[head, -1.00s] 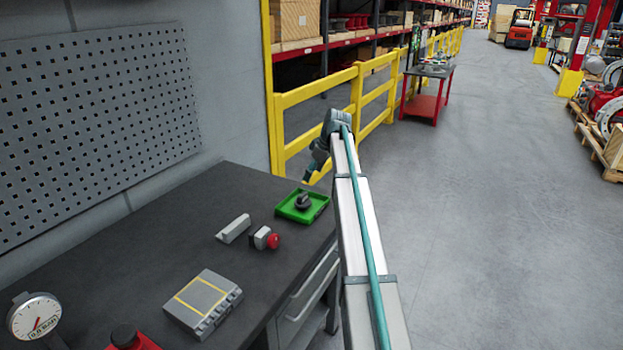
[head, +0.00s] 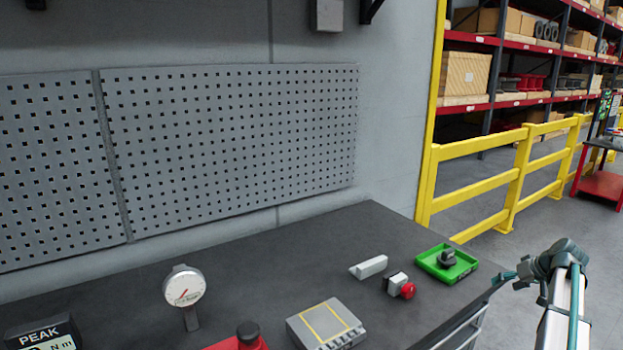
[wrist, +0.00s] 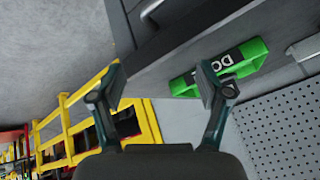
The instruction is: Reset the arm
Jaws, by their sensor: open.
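My arm (head: 562,305) is at the right of the head view, off the right end of the dark workbench (head: 275,255). My gripper (head: 508,281) points left toward the bench's right edge, close to the green tray (head: 428,266); its fingers are small there. In the wrist view my gripper (wrist: 161,90) is open, with nothing between its two fingers. The green tray also shows in the wrist view (wrist: 256,52), beyond the right finger and partly hidden by it. A dark knob-like part (head: 446,258) sits in the tray.
On the bench are a red button unit (head: 405,291), a light wedge-shaped block (head: 369,266), a grey box with yellow lines (head: 326,323), a dial gauge (head: 184,287) and a PEAK readout (head: 42,334). A yellow guardrail (head: 478,192) stands behind. A pegboard (head: 235,140) hangs on the wall.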

